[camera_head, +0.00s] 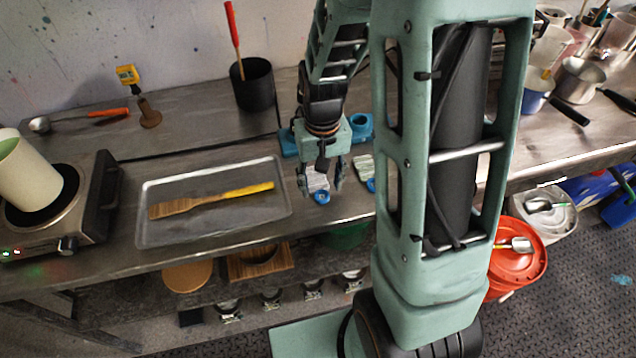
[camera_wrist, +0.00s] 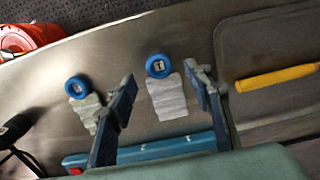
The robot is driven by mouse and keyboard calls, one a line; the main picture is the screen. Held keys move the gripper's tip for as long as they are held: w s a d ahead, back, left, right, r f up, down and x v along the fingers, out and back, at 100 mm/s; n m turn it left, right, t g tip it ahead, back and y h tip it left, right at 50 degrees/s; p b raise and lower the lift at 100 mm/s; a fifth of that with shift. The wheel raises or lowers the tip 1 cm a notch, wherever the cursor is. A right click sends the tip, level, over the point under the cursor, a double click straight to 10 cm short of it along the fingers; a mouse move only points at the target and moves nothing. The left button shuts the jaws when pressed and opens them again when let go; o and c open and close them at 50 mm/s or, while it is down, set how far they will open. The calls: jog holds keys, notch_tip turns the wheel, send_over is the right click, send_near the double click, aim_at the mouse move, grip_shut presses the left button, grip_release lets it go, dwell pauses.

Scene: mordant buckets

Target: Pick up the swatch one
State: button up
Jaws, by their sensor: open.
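Two pale grey swatches, each with a round blue tag at one end, lie on the metal bench. One swatch (camera_head: 318,181) is under my gripper (camera_head: 321,183); in the wrist view this swatch (camera_wrist: 167,99) and its blue tag (camera_wrist: 158,66) show between the two fingers. The other swatch (camera_head: 363,166) lies to the right; in the wrist view it (camera_wrist: 84,110) is left of the fingers, partly covered by one. I cannot read the tag marks for certain. My gripper (camera_wrist: 163,80) is open and empty, pointing down; its exact height above the bench is unclear.
A blue bar-like holder (camera_head: 288,143) lies behind the swatches, close to the gripper. A metal tray (camera_head: 215,228) with a yellow-handled wooden spatula (camera_head: 210,200) is to the left. A hotplate (camera_head: 75,212) stands farther left. The bench's front edge is near the swatches.

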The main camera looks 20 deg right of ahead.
jog(key=shift+f, duration=1.25)
jog(key=shift+c, duration=0.4)
jog(key=c, duration=0.6)
jog(key=shift+r, duration=0.1)
